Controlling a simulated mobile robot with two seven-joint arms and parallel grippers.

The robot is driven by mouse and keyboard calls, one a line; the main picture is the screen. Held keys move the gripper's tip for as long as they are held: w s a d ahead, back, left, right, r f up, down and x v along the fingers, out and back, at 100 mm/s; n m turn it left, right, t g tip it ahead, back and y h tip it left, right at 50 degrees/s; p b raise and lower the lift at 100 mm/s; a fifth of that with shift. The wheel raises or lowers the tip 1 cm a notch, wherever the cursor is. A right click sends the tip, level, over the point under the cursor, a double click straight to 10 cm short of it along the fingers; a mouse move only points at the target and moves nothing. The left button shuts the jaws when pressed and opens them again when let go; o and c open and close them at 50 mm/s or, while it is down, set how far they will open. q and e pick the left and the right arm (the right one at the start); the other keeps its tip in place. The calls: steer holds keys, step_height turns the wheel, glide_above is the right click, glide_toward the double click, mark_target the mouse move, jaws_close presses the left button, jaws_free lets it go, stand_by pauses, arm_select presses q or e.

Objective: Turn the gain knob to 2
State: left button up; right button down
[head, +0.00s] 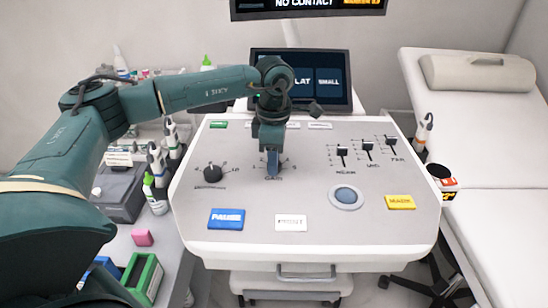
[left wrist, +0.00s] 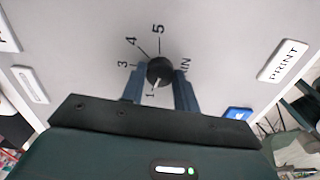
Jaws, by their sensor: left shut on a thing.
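The gain knob (left wrist: 160,69) is a round black knob on the light grey console panel (head: 300,180). My left gripper (head: 273,170) reaches straight down over it and hides it in the head view. In the left wrist view, the blue fingers of my left gripper (left wrist: 160,76) are shut on the knob, one on each side. A white pointer mark on the knob appears to face close to the 1. The numbers 1, 3, 4 and 5 show around it; the 2 is hidden, seemingly behind the left finger. My right gripper is not in view.
Another black knob (head: 212,172) is at the panel's left. A blue PAUSE button (head: 226,219), a white button (head: 291,223), a trackball (head: 346,197) and a yellow button (head: 400,202) are nearer the front. Sliders (head: 367,150) stand at right. A screen (head: 325,80) rises behind.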

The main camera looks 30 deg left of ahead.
arm_select(q)
steer(key=m, duration=0.6)
steer(key=shift+d+m, duration=0.1)
steer(key=shift+m, duration=0.3)
stand_by(0.4)
steer(key=o, duration=1)
steer(key=shift+c, duration=0.2)
steer(key=shift+r, duration=0.1)
step_height(320, 180, up, 13)
